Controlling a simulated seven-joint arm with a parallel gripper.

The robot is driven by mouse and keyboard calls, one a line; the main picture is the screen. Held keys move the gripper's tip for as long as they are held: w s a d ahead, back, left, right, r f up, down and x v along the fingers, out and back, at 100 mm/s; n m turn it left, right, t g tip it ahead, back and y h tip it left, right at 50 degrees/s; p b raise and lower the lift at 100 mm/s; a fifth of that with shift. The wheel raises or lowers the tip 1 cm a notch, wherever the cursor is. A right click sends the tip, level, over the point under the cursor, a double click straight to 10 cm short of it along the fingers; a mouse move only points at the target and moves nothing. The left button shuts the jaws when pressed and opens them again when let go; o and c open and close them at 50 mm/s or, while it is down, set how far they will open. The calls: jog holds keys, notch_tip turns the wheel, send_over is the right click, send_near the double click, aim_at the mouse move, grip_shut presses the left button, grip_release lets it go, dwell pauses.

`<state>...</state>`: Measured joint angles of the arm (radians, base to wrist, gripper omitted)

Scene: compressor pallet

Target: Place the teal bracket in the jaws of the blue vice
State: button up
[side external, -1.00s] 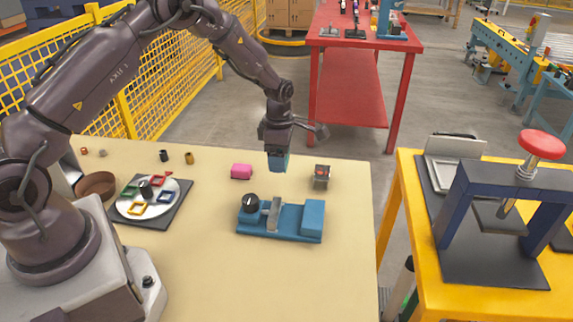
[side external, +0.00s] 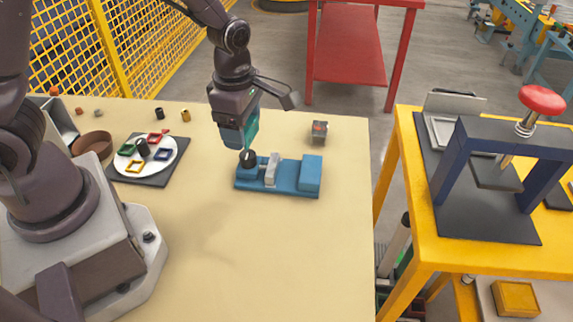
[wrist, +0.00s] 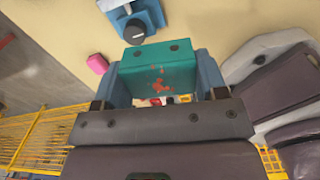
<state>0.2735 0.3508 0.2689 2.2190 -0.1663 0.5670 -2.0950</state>
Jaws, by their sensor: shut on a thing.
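My gripper (side external: 240,141) is shut on the teal bracket (side external: 253,130). In the wrist view the bracket (wrist: 158,70) sits between two blue fingers, with dark holes and reddish marks on its face. The blue vice (side external: 290,187) lies on the table, with a black knob at its left end, a grey jaw plate in the middle and a blue block at its right. In the side view, my gripper hangs over the knob end, and the bracket appears above the vice rather than between its jaws. Part of the vice (wrist: 153,14) shows at the top of the wrist view.
A grey block (side external: 319,131) stands behind the vice. A white plate (side external: 168,163) with coloured frames lies at the left. The table's front is clear.

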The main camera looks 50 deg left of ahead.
jog(key=s+d+n, duration=0.1)
jog(key=s, duration=0.3)
jog(key=shift+n, duration=0.3)
jog(key=w+f, duration=0.1)
jog(key=w, duration=0.2)
jog(key=w+f, duration=0.2)
jog(key=w, duration=0.1)
jog(key=w+f, duration=0.1)
jog(key=w, duration=0.1)
jog(key=shift+w+d+f, duration=0.3)
jog(key=shift+w+f, duration=0.1)
send_over(291, 174)
jog(key=f, duration=0.3)
jog(key=s+f, duration=0.1)
jog(key=f, duration=0.1)
jog(key=shift+w+f, duration=0.15)
jog(key=shift+w, duration=0.05)
jog(key=shift+w+f, duration=0.2)
jog(key=shift+f, duration=1.5)
